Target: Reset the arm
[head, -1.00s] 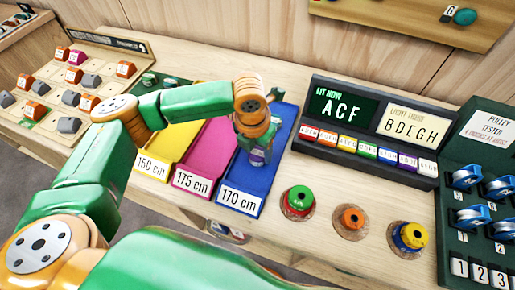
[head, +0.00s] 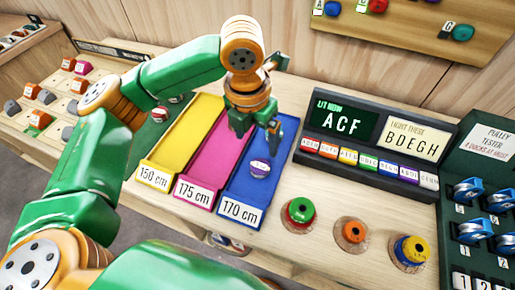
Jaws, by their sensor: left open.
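My left arm comes in from the left, and its gripper (head: 256,132) hangs open and empty above the blue 170 cm tray (head: 238,202). A small purple and white roll (head: 260,169) lies in that tray, a little below the fingertips and apart from them. My right gripper is not in the picture.
The pink 175 cm tray (head: 211,165) and yellow 150 cm tray (head: 181,150) are to the left. Three colored spools, including a green one (head: 300,212), stand in front of the sign box (head: 365,152). A pulley tester (head: 478,190) is at right.

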